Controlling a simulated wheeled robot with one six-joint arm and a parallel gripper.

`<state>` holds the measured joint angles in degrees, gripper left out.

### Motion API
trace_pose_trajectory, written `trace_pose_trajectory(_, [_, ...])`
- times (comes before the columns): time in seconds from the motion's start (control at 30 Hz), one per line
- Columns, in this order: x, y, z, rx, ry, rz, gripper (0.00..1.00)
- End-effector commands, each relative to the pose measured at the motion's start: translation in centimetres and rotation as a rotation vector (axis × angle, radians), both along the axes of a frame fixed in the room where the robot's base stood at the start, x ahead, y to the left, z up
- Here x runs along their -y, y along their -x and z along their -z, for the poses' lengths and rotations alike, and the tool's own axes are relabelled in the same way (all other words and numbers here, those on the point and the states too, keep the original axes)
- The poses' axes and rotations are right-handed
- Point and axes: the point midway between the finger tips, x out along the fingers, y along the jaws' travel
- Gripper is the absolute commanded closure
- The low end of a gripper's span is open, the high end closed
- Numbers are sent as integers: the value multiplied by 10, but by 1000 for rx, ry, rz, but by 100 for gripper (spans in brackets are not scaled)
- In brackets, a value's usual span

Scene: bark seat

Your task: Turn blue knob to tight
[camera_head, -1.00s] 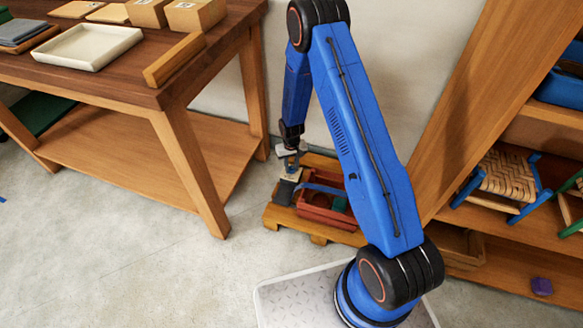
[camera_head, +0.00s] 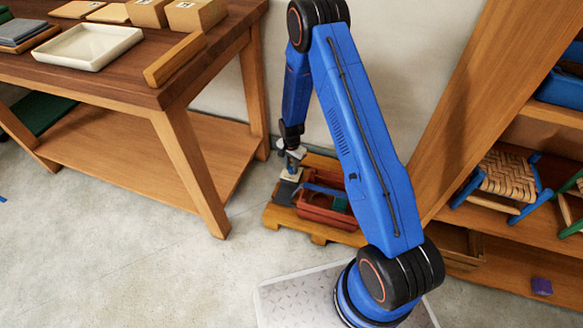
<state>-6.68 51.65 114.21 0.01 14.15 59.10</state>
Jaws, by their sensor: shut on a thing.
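My gripper (camera_head: 291,170) is low at the far end of my arm, pointing down over the left part of a low wooden pallet (camera_head: 275,217). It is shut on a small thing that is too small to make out. A dark grey block (camera_head: 285,193) is just below it. A blue bar (camera_head: 323,190) lies across a red tray (camera_head: 328,213) to the right of my gripper. I cannot make out a blue knob as such; the jaws and my arm hide detail there.
A wooden workbench (camera_head: 150,95) stands at the left, its leg near the pallet. It bears a white tray (camera_head: 88,47) and boxes (camera_head: 197,14). At the right are shelves with a woven stool (camera_head: 505,178) and a purple block (camera_head: 542,287). The floor at front left is clear.

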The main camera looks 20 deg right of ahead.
Motion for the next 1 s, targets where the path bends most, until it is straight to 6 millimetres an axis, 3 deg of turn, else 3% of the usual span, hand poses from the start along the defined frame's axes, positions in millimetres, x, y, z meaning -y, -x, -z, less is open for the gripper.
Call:
trace_pose_trajectory(0.6, [0, -1, 0, 0, 0, 577, 97])
trace_pose_trajectory(1.0, [0, -1, 0, 0, 0, 844, 97])
